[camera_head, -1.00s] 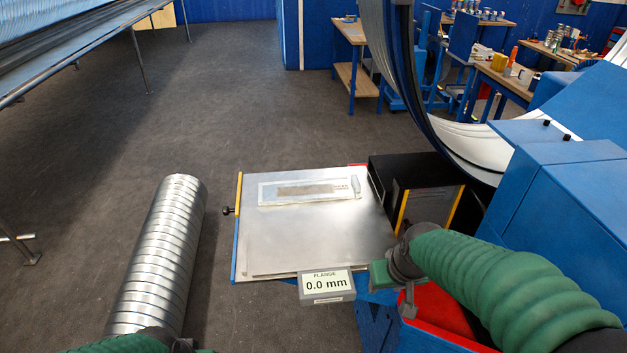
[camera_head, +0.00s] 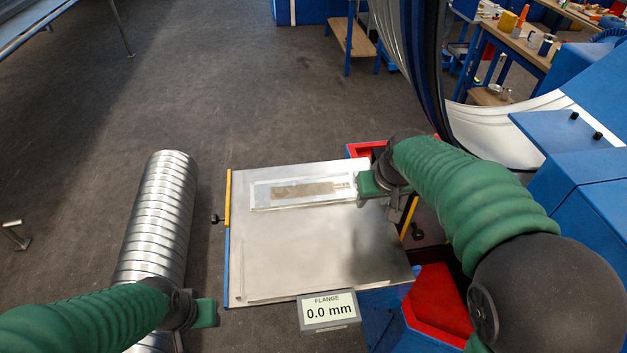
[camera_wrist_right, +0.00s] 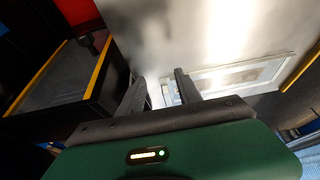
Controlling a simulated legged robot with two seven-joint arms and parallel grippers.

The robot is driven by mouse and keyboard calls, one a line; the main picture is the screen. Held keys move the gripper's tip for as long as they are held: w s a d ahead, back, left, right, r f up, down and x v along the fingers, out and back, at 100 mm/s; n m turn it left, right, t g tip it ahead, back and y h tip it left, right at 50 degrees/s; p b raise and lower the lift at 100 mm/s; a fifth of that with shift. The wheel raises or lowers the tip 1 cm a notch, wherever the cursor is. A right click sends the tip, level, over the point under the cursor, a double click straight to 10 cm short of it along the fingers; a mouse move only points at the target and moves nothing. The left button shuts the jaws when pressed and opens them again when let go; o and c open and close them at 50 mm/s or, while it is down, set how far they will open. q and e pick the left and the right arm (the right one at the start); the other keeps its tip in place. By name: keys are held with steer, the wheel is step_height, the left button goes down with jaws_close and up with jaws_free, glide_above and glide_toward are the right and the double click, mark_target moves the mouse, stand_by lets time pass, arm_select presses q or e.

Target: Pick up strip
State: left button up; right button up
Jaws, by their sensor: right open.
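A pale, flat rectangular plate (camera_head: 262,195) lies on the metal work table, with a grey-brown strip (camera_head: 305,189) along its middle. The plate also shows in the right wrist view (camera_wrist_right: 275,66), just beyond the fingers. My right gripper (camera_head: 362,204) is over the plate's right end, with its fingers pointing down. In the right wrist view its two fingers (camera_wrist_right: 160,80) are apart, with a pale bit of the plate's end between them. Contact cannot be told. My left gripper (camera_head: 180,343) is at the bottom left by the duct; its fingers are mostly hidden.
The metal table (camera_head: 320,250) has bare room in front of the plate. A display (camera_head: 328,311) reading 0.0 mm is at its front edge. A ribbed spiral duct (camera_head: 160,215) lies left of it. A blue machine (camera_head: 580,205) and red parts (camera_head: 437,305) stand at right.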

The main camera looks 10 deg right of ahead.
steer(key=w, duration=0.2)
steer(key=w+r+p, duration=0.1)
steer(key=shift+w+d+p, duration=0.15)
steer(key=shift+w+p, duration=0.15)
steer(key=shift+w, duration=0.05)
steer(key=w, duration=0.2)
steer(key=w+p, duration=0.1)
steer(key=w, duration=0.1)
steer(key=w+f, duration=0.1)
steer(key=w, duration=0.1)
steer(key=shift+w+a+p, duration=0.25)
steer(key=shift+p, duration=0.1)
steer(key=x, duration=0.4)
steer(key=shift+s+f+p, duration=0.1)
steer(key=shift+s+p, duration=0.25)
steer(key=shift+s, duration=0.05)
steer(key=shift+w+f, duration=0.25)
steer(key=shift+f, duration=0.15)
arm_select(q)
steer(key=v, duration=0.4)
steer(key=shift+w+r, duration=0.15)
steer(key=shift+r, duration=0.2)
arm_select(e)
steer(key=shift+s+r, duration=0.1)
jaws_close()
